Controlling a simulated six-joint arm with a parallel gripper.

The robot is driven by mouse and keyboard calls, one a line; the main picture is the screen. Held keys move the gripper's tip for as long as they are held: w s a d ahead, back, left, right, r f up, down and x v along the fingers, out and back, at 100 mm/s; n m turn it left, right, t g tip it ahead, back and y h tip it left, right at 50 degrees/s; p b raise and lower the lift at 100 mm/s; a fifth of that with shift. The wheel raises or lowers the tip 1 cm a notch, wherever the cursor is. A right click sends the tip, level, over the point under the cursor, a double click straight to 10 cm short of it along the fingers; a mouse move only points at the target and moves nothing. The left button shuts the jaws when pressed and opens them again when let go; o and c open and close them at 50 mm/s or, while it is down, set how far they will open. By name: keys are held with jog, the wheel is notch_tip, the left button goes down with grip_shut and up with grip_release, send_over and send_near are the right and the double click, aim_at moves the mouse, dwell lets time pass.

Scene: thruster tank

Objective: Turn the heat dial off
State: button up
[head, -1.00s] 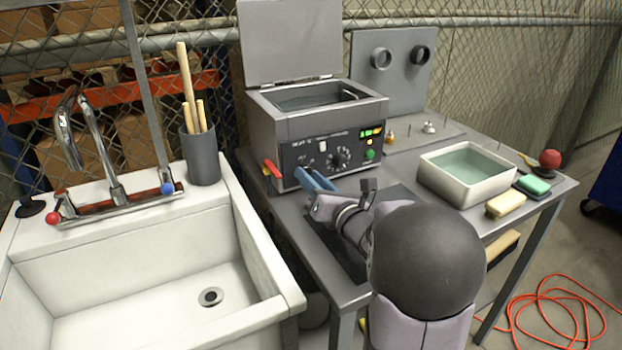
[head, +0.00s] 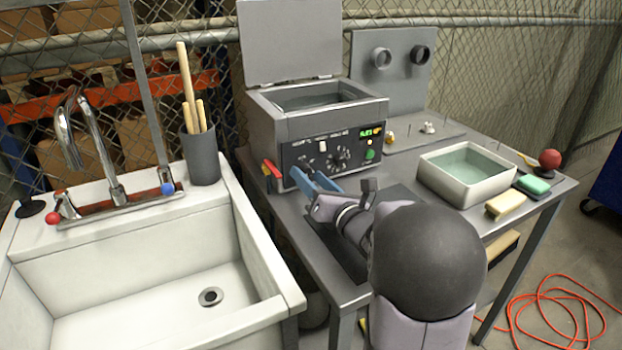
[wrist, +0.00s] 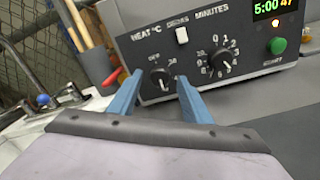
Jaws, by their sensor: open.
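The heat dial (wrist: 160,79) is a small dark knob under the "HEAT °C" label on the front panel of a grey heated tank (head: 320,125). It also shows small in the head view (head: 309,161). My gripper (wrist: 160,76) is open, its two blue fingers pointing at the panel. In the wrist view the fingertips lie on either side of the heat dial. Contact with the dial cannot be told. An "OFF" mark shows above the dial; its pointer setting is too small to read. In the head view my gripper (head: 308,177) is low before the panel.
Right of the heat dial are a white switch (wrist: 181,35), a larger minutes dial (wrist: 222,62) and a green button (wrist: 278,46). A red handle (head: 270,170) is at the tank's left. The sink (head: 150,280) is left; a white basin (head: 440,186) stands on the right.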

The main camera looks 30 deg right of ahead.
jog(key=shift+s, duration=3.6)
jog(key=shift+d+r, duration=0.1)
jog(key=shift+r, duration=0.05)
